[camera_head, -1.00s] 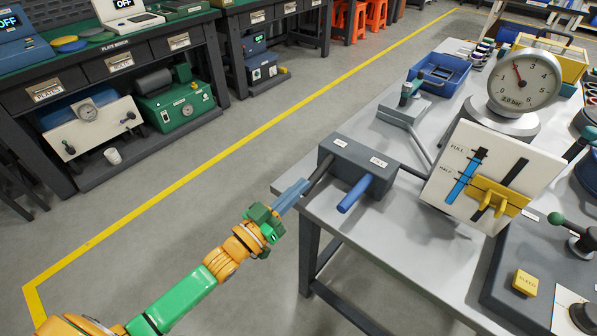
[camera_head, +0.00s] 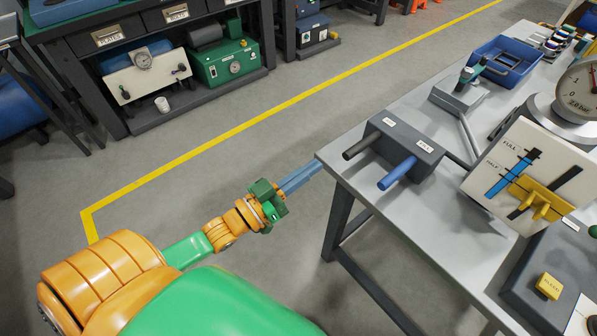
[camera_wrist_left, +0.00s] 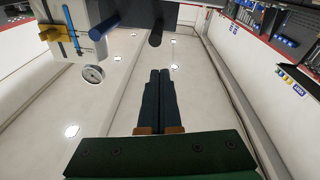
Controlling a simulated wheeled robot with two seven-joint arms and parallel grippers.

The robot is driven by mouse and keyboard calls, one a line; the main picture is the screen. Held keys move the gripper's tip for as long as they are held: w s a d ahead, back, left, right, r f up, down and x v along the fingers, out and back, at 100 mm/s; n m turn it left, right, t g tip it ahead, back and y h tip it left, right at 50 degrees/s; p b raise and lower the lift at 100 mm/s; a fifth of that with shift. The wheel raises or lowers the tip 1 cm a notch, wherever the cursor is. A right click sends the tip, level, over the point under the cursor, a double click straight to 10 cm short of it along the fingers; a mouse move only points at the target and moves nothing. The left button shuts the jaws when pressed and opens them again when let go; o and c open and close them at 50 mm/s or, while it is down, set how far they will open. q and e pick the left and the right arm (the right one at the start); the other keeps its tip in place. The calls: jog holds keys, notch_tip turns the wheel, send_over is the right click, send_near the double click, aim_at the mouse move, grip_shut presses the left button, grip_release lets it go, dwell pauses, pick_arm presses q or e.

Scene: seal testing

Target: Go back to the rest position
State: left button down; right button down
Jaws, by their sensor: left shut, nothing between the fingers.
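My left gripper (camera_head: 301,177) is shut and empty, with its blue-grey fingers pressed together. In the head view its tips are close to the left edge of the grey test table (camera_head: 350,172), apart from the handles. In the left wrist view the shut fingers (camera_wrist_left: 160,100) point away with nothing between them. The dark grey box (camera_head: 410,140) on the table has a black handle (camera_head: 361,146) and a blue handle (camera_head: 397,173), both pointing towards me. My right gripper is not in view.
A white gauge board (camera_head: 525,170) with a yellow slider, a round dial (camera_head: 585,90) and a yellow button (camera_head: 549,286) stand on the table. A blue tray (camera_head: 505,62) is further back.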

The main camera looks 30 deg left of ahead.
pick_arm(q)
jog(key=shift+v, duration=1.25)
jog(key=shift+r, duration=0.1)
